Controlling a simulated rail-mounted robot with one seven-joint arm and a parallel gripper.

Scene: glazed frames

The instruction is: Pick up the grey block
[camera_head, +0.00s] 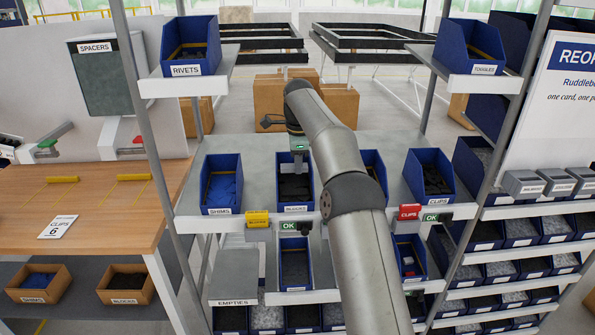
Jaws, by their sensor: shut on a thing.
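My gripper (298,163) points down over the blue bin labelled BLOCKS (295,209) on the middle shelf. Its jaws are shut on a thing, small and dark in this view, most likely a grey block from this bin. The held thing's outline cannot be told from the dark fingers and the dark contents behind. Several dark grey blocks (295,188) lie in the bin. My arm crosses the picture to the right of the bin and hides part of the shelf.
The SHIMS bin (222,184) stands left, the CLIPS bin (429,177) right, and another blue bin (373,170) is partly behind my arm. RIVETS (191,45) and TOGGLES (469,46) bins sit higher. A wooden bench (100,205) is at left.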

